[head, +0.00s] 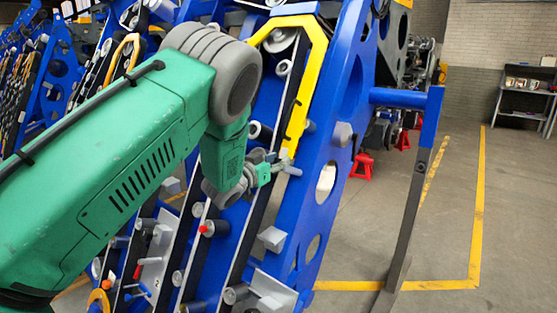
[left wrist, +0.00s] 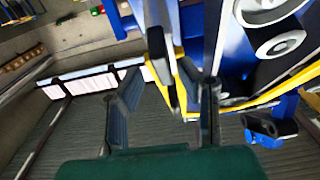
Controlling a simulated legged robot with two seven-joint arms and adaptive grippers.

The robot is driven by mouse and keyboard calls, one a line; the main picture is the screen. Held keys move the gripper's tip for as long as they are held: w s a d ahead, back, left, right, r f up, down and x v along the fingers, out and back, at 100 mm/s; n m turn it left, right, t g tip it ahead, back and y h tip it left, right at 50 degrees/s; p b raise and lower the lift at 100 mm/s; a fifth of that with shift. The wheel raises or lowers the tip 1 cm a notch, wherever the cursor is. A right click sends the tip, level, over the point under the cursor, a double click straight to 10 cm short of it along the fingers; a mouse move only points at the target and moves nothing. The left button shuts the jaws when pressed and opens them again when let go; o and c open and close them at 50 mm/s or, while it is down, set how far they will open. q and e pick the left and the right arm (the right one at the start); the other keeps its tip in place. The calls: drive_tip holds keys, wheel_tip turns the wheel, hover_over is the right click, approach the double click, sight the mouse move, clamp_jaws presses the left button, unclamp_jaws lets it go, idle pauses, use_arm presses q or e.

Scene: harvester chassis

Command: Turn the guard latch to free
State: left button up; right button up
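A yellow guard (head: 303,90) runs down the blue side plate of the harvester chassis in the head view. It also shows behind the fingers in the left wrist view (left wrist: 181,80). A dark narrow piece (left wrist: 160,68), which looks like the guard latch, stands between my left fingertips in the left wrist view. My left gripper (head: 284,166) is at the lower end of the yellow guard. In the left wrist view, the left gripper (left wrist: 160,80) has its two fingers apart, one on each side of the dark piece. I cannot tell whether they touch it. My right gripper is out of view.
The blue chassis plate (head: 345,95) with round holes rises beside my left arm. A blue bar with a dark lever (head: 408,215) sticks out to its right. Red stands (head: 362,168) are behind. Open floor with yellow lines lies at right.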

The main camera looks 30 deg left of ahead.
use_arm(q)
drive_tip(key=shift+a, duration=0.35)
drive_tip(key=shift+c, duration=0.8)
drive_tip(key=shift+a+f, duration=0.1)
drive_tip(key=shift+a, duration=0.1)
clamp_jaws()
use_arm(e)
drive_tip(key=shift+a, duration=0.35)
